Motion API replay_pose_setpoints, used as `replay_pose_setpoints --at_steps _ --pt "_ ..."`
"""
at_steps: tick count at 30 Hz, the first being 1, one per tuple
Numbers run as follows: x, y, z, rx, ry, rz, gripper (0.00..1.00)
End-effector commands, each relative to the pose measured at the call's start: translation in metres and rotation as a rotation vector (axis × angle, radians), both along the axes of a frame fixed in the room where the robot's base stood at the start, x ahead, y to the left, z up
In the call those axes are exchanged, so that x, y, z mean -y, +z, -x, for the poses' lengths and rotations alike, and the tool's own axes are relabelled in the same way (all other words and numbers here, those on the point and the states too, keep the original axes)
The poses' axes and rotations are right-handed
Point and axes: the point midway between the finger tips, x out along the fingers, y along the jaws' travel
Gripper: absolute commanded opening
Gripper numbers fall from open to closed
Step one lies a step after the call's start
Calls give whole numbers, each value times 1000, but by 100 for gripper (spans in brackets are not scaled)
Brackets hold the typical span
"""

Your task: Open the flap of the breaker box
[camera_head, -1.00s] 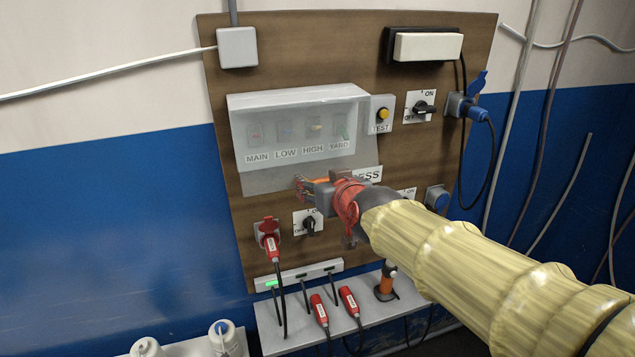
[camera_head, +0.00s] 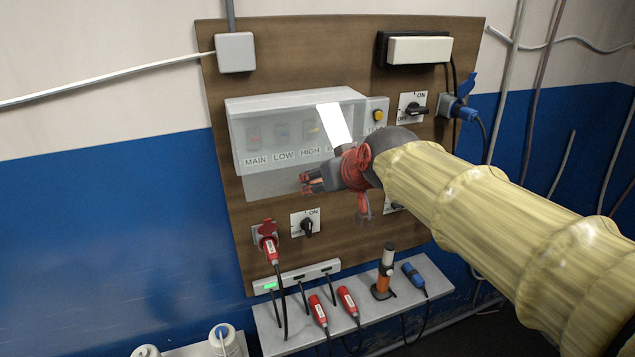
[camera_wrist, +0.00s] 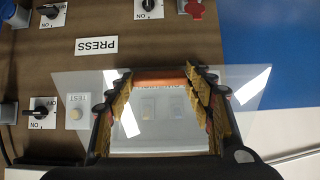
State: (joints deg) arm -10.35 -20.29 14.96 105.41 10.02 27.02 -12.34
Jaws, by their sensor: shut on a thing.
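The breaker box (camera_head: 290,101) is a pale case on the wooden board, with switches labelled MAIN, LOW and HIGH showing behind its clear flap (camera_head: 268,184). The flap looks tilted out from the box at its lower edge, and a bright white reflection lies across its right part. In the wrist view the clear flap (camera_wrist: 246,86) spreads on both sides of my fingers. My gripper (camera_head: 310,182) is at the flap's lower edge, and in the wrist view its fingers (camera_wrist: 160,92) are shut on an orange-brown bar (camera_wrist: 160,81), which looks like the flap's handle. The YARD label is hidden.
A TEST button (camera_head: 378,115) and a rotary switch (camera_head: 413,107) sit right of the box. Another switch (camera_head: 306,224) and a red plug (camera_head: 269,245) are below. A shelf (camera_head: 335,314) holds red plugs, an orange-black device (camera_head: 384,272) and a blue plug (camera_head: 414,278).

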Motion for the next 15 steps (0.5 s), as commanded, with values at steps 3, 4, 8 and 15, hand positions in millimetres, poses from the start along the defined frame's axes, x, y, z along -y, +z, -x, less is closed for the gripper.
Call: replay_pose_setpoints --at_steps 3,4,8,15 --pt "5 21 8 -87 0 25 7" --pt "6 26 11 -112 0 32 7" --pt "9 42 23 -136 0 39 7" --pt "13 81 37 -126 0 36 7"
